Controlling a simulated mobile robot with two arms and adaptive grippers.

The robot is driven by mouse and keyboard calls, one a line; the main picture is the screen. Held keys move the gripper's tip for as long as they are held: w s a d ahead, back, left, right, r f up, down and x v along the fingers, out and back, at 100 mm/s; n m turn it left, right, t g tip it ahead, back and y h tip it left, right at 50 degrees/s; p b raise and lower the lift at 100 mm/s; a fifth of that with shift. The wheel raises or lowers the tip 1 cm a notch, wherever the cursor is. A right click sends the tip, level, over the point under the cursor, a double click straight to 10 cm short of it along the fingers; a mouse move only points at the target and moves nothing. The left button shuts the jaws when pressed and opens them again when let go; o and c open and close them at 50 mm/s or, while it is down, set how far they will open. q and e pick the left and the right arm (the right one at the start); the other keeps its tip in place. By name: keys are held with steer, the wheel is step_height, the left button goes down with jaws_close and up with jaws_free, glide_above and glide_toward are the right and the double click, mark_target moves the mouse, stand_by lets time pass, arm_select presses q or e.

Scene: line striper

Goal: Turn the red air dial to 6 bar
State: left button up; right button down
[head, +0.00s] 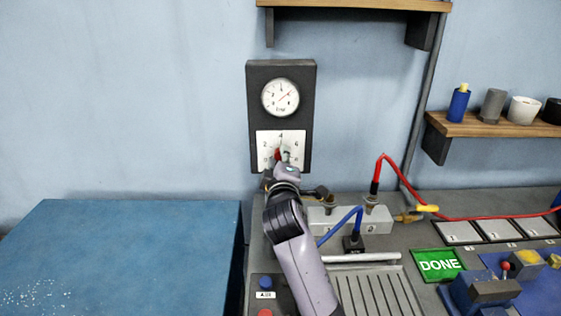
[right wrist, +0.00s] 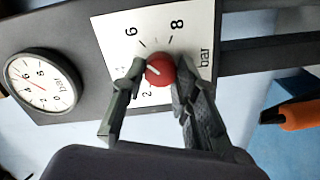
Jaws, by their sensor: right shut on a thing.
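The red air dial (right wrist: 160,70) sits on a white plate (right wrist: 105,35) marked 2, 6, 8 and bar in the right wrist view. Its white mark points left in that view, toward the hidden 4 and slightly toward the 6. My right gripper (right wrist: 158,84) is shut on the dial, one finger on each side. In the head view the dial (head: 278,154) is partly hidden by my right gripper (head: 283,160). The round gauge (head: 281,98) above has a red needle pointing up and right; it also shows in the right wrist view (right wrist: 43,80). My left gripper is out of view.
A grey block (head: 345,222) with red and blue hoses stands right of my arm. A green DONE panel (head: 437,264) lies on the bench. A wooden shelf (head: 480,127) holds cups at right.

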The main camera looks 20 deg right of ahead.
steer(key=shift+f+m, duration=0.1)
steer(key=shift+m, duration=0.9)
steer(key=c, duration=1.2)
jaws_free()
steer(key=shift+c, duration=0.2)
